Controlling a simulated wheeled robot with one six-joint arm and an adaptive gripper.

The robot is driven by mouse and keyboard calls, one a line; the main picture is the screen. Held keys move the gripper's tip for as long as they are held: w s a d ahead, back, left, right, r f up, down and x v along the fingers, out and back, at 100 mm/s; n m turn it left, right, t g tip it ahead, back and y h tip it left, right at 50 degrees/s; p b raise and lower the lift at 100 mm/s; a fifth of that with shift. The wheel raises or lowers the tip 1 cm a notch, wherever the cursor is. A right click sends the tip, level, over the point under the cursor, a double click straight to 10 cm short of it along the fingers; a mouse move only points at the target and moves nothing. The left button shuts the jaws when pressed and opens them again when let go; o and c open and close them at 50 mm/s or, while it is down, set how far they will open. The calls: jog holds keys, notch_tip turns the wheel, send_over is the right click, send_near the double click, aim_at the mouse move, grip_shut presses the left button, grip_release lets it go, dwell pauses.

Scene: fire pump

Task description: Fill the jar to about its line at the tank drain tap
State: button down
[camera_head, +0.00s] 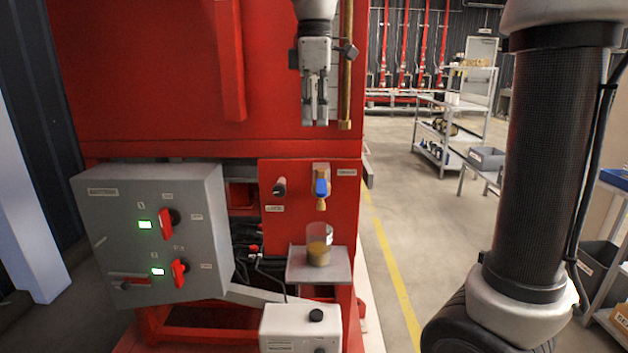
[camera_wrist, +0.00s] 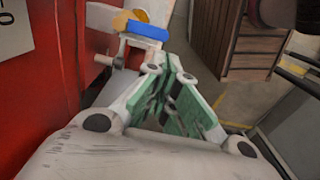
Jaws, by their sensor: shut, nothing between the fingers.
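A clear jar (camera_head: 319,246) stands upright on a small grey shelf (camera_head: 305,277) at the front of the red machine. Brownish-yellow liquid fills its lower part; I cannot make out its line. Above the jar is the brass drain tap (camera_head: 321,190) with a blue handle. In the wrist view the blue handle (camera_wrist: 148,30) shows just beyond my fingertips, with brass behind it. My gripper (camera_head: 315,122) points down above the tap, shut and empty. Its green-lined fingers (camera_wrist: 165,68) meet at the tips in the wrist view. The jar is not clearly seen there.
A grey control box (camera_head: 150,235) with red switches and green lights stands left of the shelf. A white box (camera_head: 300,328) sits below it. A small dark knob (camera_head: 280,187) is left of the tap. Open floor with a yellow line (camera_head: 393,270) lies to the right.

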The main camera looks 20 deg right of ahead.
aim_at(322, 188)
notch_tip(322, 188, down, 14)
dwell(0.6)
jog(key=shift+s+a+f+t, duration=0.15)
jog(key=shift+f+t, duration=0.2)
jog(key=shift+t, duration=0.25)
jog(key=shift+s+f+t+h, duration=0.2)
jog(key=shift+f+t+h, duration=0.3)
jog(key=shift+f+t, duration=0.55)
jog(key=shift+g, duration=0.25)
dwell(0.3)
jog(key=shift+r, duration=0.65)
